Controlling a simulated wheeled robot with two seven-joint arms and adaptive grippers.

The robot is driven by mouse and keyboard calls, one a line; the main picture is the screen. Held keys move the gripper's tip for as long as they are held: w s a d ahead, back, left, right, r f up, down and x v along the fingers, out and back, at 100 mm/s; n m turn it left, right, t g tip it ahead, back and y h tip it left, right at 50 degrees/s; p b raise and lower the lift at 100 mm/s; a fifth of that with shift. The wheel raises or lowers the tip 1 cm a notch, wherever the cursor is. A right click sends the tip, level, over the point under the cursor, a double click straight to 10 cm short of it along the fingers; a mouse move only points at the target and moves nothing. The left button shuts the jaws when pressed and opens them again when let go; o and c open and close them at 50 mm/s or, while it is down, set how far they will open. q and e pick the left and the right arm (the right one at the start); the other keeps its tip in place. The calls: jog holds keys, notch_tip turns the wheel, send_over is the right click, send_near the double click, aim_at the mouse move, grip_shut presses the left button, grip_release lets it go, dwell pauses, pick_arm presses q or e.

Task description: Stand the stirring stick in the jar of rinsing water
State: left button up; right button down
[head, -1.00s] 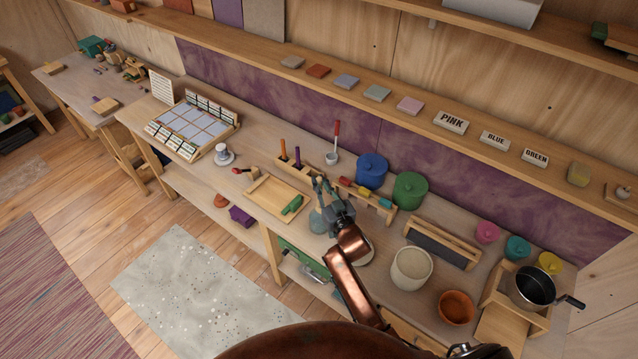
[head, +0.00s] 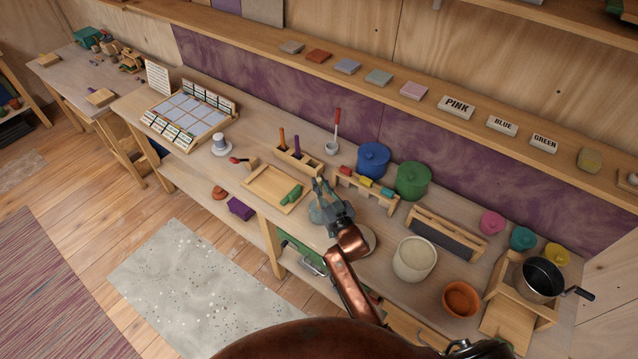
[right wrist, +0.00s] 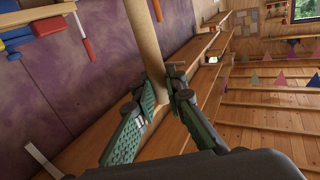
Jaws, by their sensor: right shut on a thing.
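My right gripper (head: 322,192) is shut on the stirring stick, a pale wooden rod. In the right wrist view the stick (right wrist: 146,45) runs up from between the green-padded fingers (right wrist: 160,95). In the head view the stick is too small and too covered by the gripper to make out. Whether the stick's lower end is inside the jar cannot be told. My left gripper is not in view.
A wooden tray (head: 258,189) with a green item lies left of the jar. A rack of coloured blocks (head: 371,193) and blue (head: 373,158) and green pots (head: 412,180) stand behind. A cream crock (head: 414,260) is to the right.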

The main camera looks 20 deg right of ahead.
jog(key=c, duration=1.9)
grip_release()
jog(key=shift+s, duration=0.1)
jog(key=s+d, duration=0.1)
jog(key=s, duration=1)
jog(key=shift+s+d, duration=0.3)
jog(key=shift+s, duration=0.05)
